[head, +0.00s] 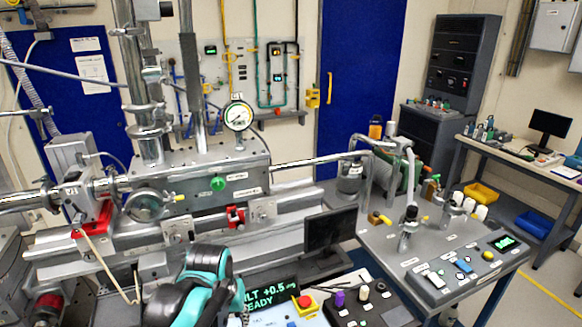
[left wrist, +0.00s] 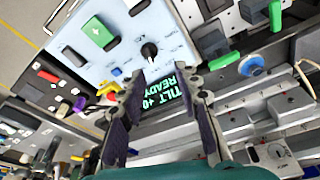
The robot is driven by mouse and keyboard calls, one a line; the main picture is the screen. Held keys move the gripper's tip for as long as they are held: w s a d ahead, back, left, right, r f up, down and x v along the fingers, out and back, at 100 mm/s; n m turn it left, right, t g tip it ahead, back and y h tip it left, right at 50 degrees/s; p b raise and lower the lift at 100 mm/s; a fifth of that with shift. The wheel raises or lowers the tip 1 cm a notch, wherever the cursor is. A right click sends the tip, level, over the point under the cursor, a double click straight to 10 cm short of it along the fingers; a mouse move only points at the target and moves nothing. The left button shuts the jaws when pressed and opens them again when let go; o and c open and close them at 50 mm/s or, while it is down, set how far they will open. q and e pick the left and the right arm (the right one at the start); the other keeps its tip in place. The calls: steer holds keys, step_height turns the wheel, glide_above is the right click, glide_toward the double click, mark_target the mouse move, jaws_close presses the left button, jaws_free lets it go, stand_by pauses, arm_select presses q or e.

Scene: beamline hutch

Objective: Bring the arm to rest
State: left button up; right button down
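My left arm (head: 205,285), teal and black, reaches in at the bottom of the head view. It covers part of a control panel with a green-lit display (head: 272,294) reading a tilt value and READY. In the left wrist view my left gripper (left wrist: 160,92) has its two dark fingers spread apart with nothing between them. The same display (left wrist: 170,98) shows behind the fingers, with a black knob (left wrist: 149,50) on a pale panel beyond. My right gripper is in neither view.
A red emergency button (head: 304,301) and knobs stand right of my arm. A dark monitor (head: 331,229) rises behind them. The steel beamline chamber (head: 190,180) with a gauge (head: 238,116) stands behind my arm. A grey bench (head: 440,250) with valves and a control box is at right.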

arm_select(q)
steer(key=s+a+f+t, duration=0.2)
steer(key=s+a+t, duration=0.2)
steer(key=s, duration=0.5)
steer(key=shift+s+t, duration=0.3)
steer(key=shift+s, duration=0.1)
